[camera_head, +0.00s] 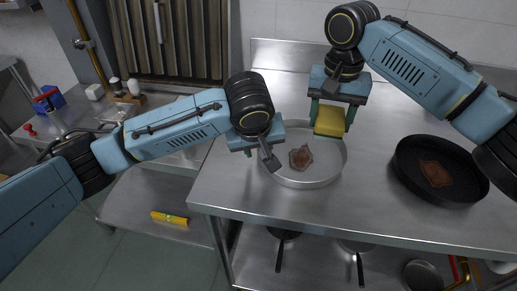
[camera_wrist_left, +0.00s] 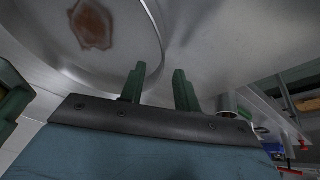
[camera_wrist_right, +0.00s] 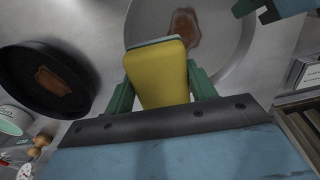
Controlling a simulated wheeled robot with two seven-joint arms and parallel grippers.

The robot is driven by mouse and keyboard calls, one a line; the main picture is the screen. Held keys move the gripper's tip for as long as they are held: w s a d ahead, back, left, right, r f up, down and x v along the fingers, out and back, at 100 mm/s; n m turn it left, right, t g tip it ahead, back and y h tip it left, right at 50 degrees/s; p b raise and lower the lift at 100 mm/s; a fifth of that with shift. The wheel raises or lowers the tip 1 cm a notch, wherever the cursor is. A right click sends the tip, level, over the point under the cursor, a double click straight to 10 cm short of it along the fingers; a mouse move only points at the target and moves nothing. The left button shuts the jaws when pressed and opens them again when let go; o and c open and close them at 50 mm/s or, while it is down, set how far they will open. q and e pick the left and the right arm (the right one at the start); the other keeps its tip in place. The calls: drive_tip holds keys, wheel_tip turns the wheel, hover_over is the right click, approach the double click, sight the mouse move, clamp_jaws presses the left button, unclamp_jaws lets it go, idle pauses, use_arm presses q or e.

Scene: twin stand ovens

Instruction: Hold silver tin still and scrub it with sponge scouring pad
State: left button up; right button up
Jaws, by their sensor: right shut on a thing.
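The silver tin (camera_head: 335,163) is a round shallow pan with a brown stain (camera_head: 300,158) inside, lying on the steel table. My left gripper (camera_head: 250,153) is at the tin's left rim. In the left wrist view its two fingers (camera_wrist_left: 158,85) are apart, one on each side of the rim (camera_wrist_left: 161,50); contact cannot be told. My right gripper (camera_head: 332,117) is shut on the yellow sponge (camera_head: 330,121), which has a grey-green scouring layer (camera_wrist_right: 155,43). The sponge is over the tin's far right part, apart from the stain; whether it touches the tin is unclear.
A black pan (camera_head: 408,172) with a brown stain stands to the right on the steel table (camera_head: 330,218). Pans rest on the shelf below. A yellow object (camera_head: 170,218) lies on the lower left shelf. The table's front is clear.

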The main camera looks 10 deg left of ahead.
use_arm(q)
drive_tip(key=shift+x, duration=0.75)
drive_tip(key=shift+c, duration=0.4)
clamp_jaws()
